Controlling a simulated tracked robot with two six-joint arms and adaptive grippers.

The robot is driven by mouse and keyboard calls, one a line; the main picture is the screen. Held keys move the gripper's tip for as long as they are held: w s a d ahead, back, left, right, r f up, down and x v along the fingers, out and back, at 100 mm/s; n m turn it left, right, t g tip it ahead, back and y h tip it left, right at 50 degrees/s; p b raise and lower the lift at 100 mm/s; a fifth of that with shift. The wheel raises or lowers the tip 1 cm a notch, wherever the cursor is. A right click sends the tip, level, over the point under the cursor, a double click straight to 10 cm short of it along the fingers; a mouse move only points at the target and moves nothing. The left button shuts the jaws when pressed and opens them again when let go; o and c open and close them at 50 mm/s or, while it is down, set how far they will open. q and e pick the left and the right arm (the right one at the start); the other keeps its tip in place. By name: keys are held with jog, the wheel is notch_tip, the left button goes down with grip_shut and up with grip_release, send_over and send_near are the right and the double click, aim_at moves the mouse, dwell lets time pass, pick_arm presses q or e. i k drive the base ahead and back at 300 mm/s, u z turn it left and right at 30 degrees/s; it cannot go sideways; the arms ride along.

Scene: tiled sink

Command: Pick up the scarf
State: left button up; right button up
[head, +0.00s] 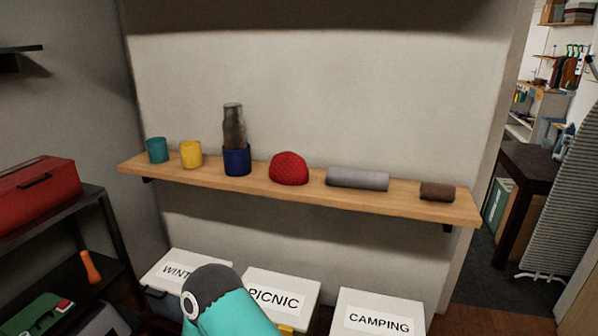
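Two rolled items lie on the wooden wall shelf (270,187): a longer grey roll (358,178) right of the middle and a small dark brown roll (437,191) near the right end. Either could be the scarf; I cannot tell which. Both lie flat on the shelf with clear room between them. A teal and dark grey link of my own arm rises at the bottom middle, below the shelf. Neither of my grippers shows in the head view.
The shelf also holds a teal cup (157,150), a yellow cup (191,154), a dark bottle (234,125) at a blue container (237,161), and a red knit hat (289,168). Below stand boxes labelled WINTER, PICNIC (281,282) and CAMPING (380,297). A black rack (110,240) stands left.

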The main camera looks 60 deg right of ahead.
aim_at(335, 177)
jog(key=z, duration=0.15)
jog(key=k, duration=1.65)
jog(key=z, duration=0.95)
jog(key=i, duration=0.9)
